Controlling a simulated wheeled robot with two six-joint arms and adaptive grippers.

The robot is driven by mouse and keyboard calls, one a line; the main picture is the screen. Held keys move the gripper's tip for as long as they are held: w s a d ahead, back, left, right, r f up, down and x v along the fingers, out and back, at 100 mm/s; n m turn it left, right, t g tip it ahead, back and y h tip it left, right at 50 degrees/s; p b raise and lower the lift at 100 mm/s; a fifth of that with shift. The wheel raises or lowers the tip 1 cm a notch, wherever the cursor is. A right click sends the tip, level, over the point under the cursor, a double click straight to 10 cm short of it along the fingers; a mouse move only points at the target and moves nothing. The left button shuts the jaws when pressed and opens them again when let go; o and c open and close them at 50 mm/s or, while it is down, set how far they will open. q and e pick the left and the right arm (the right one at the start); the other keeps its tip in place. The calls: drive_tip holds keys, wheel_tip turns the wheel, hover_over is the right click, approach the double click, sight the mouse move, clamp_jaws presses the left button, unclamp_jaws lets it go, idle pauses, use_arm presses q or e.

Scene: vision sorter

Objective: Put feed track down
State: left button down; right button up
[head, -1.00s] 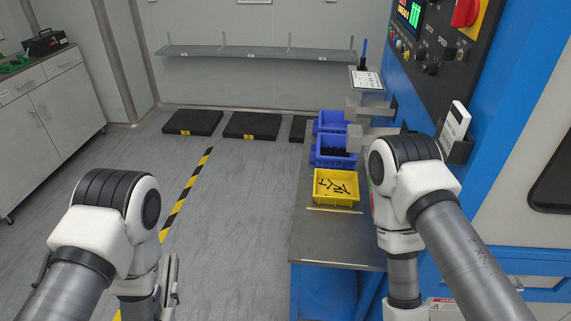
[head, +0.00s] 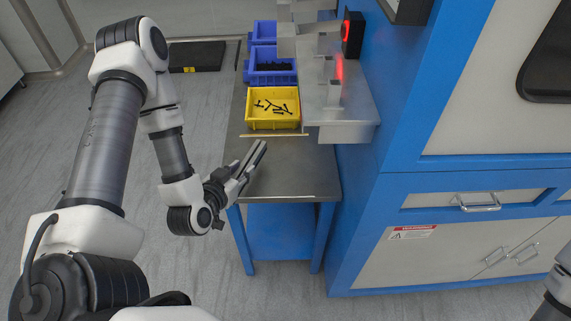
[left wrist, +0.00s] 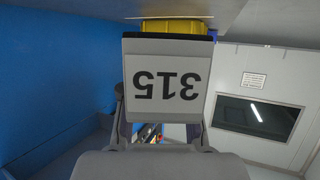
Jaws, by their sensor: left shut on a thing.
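My left gripper (head: 224,186) is shut on the feed track (head: 252,160), a slim grey metal piece that points up and to the right. It is over the front left part of the grey table top (head: 285,165); I cannot tell whether it touches the surface. In the left wrist view the feed track (left wrist: 168,55) is a grey block end marked 315, upside down, with my left gripper (left wrist: 162,112) around its lower part. The fingertips are partly hidden. My right gripper is out of view.
A yellow bin (head: 259,122) with black parts stands behind the bare table front, with blue bins (head: 272,84) farther back.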

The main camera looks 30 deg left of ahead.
use_arm(q)
drive_tip(key=shift+a+f, duration=0.2)
drive_tip(key=w+d+b, duration=0.1)
drive_tip(key=w+b, duration=0.1)
drive_tip(key=w+d+b, duration=0.1)
drive_tip(key=w+b, duration=0.1)
drive_tip(key=b, duration=0.1)
drive_tip(key=w+d+f+b, duration=0.1)
drive_tip(key=w+b, duration=0.1)
drive_tip(key=shift+d+b, duration=0.25)
drive_tip(key=shift+b, duration=0.15)
drive_tip(key=w+d, duration=0.1)
drive_tip(key=w, duration=0.1)
drive_tip(key=w+d, duration=0.1)
drive_tip(key=w, duration=0.1)
drive_tip(key=w+d, duration=0.2)
drive_tip(key=w, duration=0.1)
drive_tip(key=shift+r, duration=0.2)
drive_tip(key=shift+w+d+f, duration=0.1)
drive_tip(key=shift+w+f, duration=0.05)
drive_tip(key=shift+w, duration=0.1)
wheel_tip(320, 180, down, 4)
drive_tip(key=shift+w+r, duration=0.1)
drive_tip(key=shift+r, duration=0.1)
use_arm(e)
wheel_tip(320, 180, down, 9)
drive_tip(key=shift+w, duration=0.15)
